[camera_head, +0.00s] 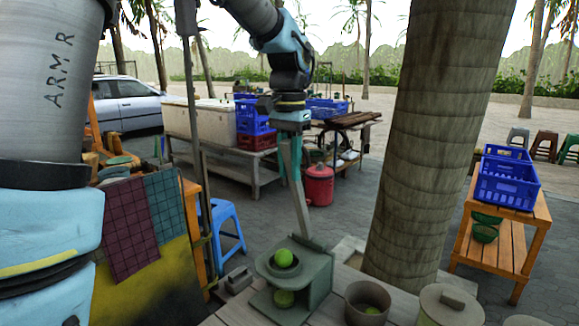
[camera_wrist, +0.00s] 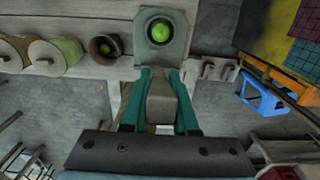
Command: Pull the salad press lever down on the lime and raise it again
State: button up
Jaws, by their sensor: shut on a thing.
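The grey-green salad press (camera_head: 318,282) stands on the wooden counter, and it also shows at the top of the wrist view (camera_wrist: 178,58). A green lime (camera_head: 283,258) sits in the press's upper cup. The lever (camera_head: 301,212) stands nearly upright, leaning slightly left. My gripper (camera_head: 293,176) is above the press, shut on the upper part of the lever. In the wrist view the teal fingers (camera_wrist: 162,80) lie on either side of the grey lever.
A brown bowl (camera_head: 368,303) with a green fruit and a lidded pot (camera_head: 448,306) stand right of the press. A thick palm trunk (camera_head: 437,140) rises behind them. A blue stool (camera_head: 226,232) is at left. The space above the press is clear apart from my arm.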

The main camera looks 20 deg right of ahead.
grip_shut()
dwell(0.8)
